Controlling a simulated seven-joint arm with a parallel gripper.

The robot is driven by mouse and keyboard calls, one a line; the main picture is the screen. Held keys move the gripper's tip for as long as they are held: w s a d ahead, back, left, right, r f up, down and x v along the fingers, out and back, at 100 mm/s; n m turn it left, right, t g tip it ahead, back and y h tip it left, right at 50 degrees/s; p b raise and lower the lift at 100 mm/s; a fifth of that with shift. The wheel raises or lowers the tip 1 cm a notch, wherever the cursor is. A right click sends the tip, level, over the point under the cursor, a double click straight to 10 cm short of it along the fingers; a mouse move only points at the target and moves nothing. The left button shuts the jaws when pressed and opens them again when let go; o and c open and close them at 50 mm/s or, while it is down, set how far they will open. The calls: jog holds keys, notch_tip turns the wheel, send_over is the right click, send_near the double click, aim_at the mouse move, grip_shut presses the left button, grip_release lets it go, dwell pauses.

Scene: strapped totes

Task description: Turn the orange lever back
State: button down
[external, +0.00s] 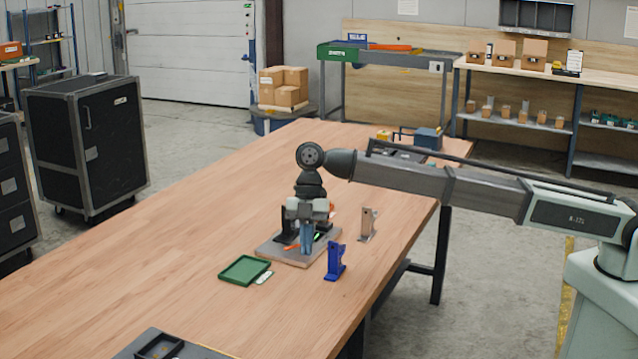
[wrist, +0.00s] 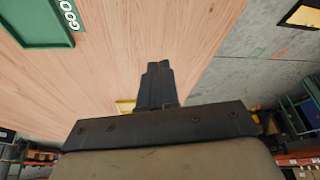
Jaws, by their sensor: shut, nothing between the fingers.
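The orange lever (external: 291,247) shows as a short orange strip low on a fixture board (external: 296,260) near the table's right side in the external view. My gripper (external: 307,249) points down over this board, just right of the orange strip. Whether it touches the lever cannot be told. My gripper partly hides the fixture. In the wrist view the fingers (wrist: 155,82) are together, with nothing seen between them. The lever cannot be made out in the wrist view.
A blue bracket (external: 335,264) stands right of the board, and a metal bracket (external: 367,226) stands behind it. A green tray (external: 244,270) lies to the left; it also shows in the wrist view (wrist: 38,35). The table's left part is clear.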

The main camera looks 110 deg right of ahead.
jog(key=w+d+r+m+h, duration=0.15)
jog(key=d+m+h, duration=0.25)
jog(key=d+m, duration=0.75)
jog(key=d+r+m+h, duration=0.2)
jog(key=d+m+h, duration=0.3)
jog(key=m, duration=1.1)
jog(key=shift+n+g+y, duration=0.25)
jog(key=shift+g+y, duration=0.05)
jog(key=shift+y, duration=0.4)
jog(key=x, duration=1)
jog(key=shift+s+d+f, duration=0.25)
jog(key=shift+d+f, duration=0.05)
jog(key=shift+d, duration=0.2)
jog(key=a, duration=0.2)
jog(key=shift+s+a+f, duration=0.1)
jog(key=shift+s+a, duration=0.15)
jog(key=shift+s, duration=0.15)
jog(key=shift+s+a+f, duration=0.1)
jog(key=shift+a+f, duration=0.1)
jog(key=shift+a, duration=0.5)
